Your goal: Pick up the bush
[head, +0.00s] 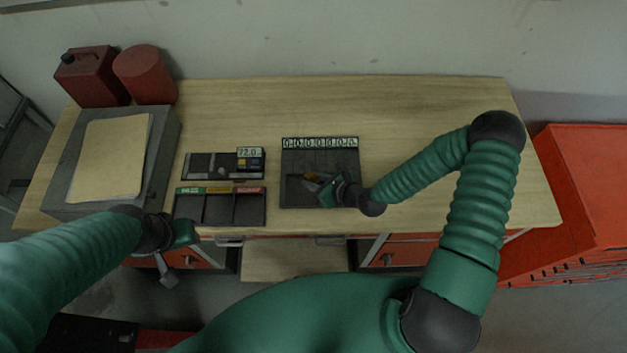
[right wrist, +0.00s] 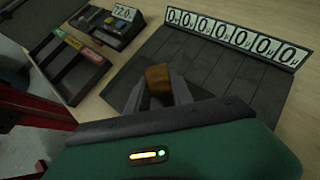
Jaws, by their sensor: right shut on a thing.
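The bush (right wrist: 157,77) is a small brown-orange block-like piece. In the right wrist view it sits between the two fingers of my right gripper (right wrist: 156,92), which is shut on it. In the head view the bush (head: 311,176) shows small at the tips of my right gripper (head: 316,182), over the dark slotted tray (head: 320,160) with a row of "0" labels at its back. I cannot tell whether the bush touches the tray. My left gripper (head: 166,272) hangs at the front edge of the bench, away from the tray; its fingers are too small to read.
Left of the tray are a device with a "72.0" display (head: 250,160) and a three-bin tray (head: 220,208) with green, yellow and red labels. A grey block with a tan top (head: 110,155) and red cans (head: 145,75) stand at left. The bench's back right is clear.

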